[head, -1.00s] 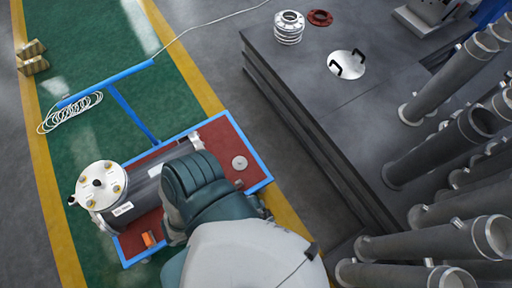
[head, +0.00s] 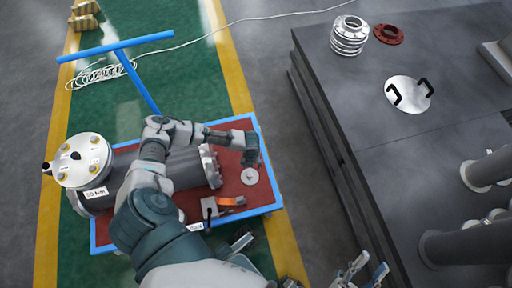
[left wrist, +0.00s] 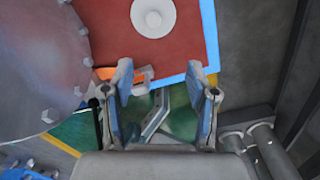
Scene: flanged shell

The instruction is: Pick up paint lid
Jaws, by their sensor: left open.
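A small pale round disc with a raised centre, which I take for the paint lid (head: 249,176), lies on the red top of the blue-framed cart (head: 269,196). It also shows at the top of the left wrist view (left wrist: 153,14). My left gripper (left wrist: 162,82) is open and empty there, with the disc beyond its fingertips. In the head view my left arm reaches over the cart, its end just above the disc; the fingers are hard to make out. My right gripper (head: 367,267) is at the bottom edge of the head view, fingers apart and empty.
A grey flanged cylinder (head: 184,165) lies on the cart beside an orange-handled tool (head: 230,201). The dark table (head: 350,110) at right holds a coil spring (head: 348,36), a red ring (head: 388,34), a silver plate with black handles (head: 408,94) and grey pipes (head: 488,168).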

